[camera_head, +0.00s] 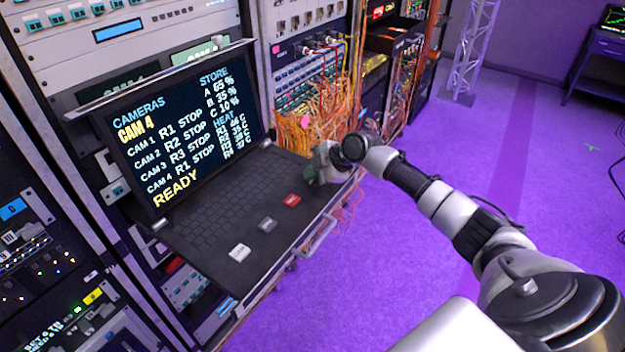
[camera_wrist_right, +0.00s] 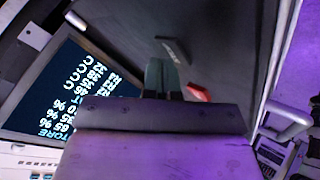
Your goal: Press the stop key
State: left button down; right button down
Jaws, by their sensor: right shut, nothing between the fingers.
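The red key (camera_head: 292,201) sits on the right part of the dark keyboard tray (camera_head: 205,262), beside a grey key (camera_head: 267,224) and a white key (camera_head: 239,252). I cannot read a label on any key. My right gripper (camera_head: 314,176) is just above and to the right of the red key, near the tray's right end. In the right wrist view its fingers (camera_wrist_right: 162,74) are shut and empty, with the red key (camera_wrist_right: 198,93) close beside them, partly hidden. I see no contact with the key. My left gripper is not in view.
The screen (camera_head: 185,130) behind the keys shows camera lines and READY. A metal handle (camera_head: 318,236) runs along the tray's front edge. Orange cables (camera_head: 310,130) hang from the rack close behind my right gripper. The purple floor (camera_head: 420,260) is open.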

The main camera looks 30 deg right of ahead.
aim_at(313, 182)
jog(key=shift+r+p, duration=0.45)
jog(key=shift+r, duration=0.35)
jog(key=shift+r+p, duration=1.65)
jog(key=shift+r, duration=0.9)
jog(key=shift+f, duration=0.1)
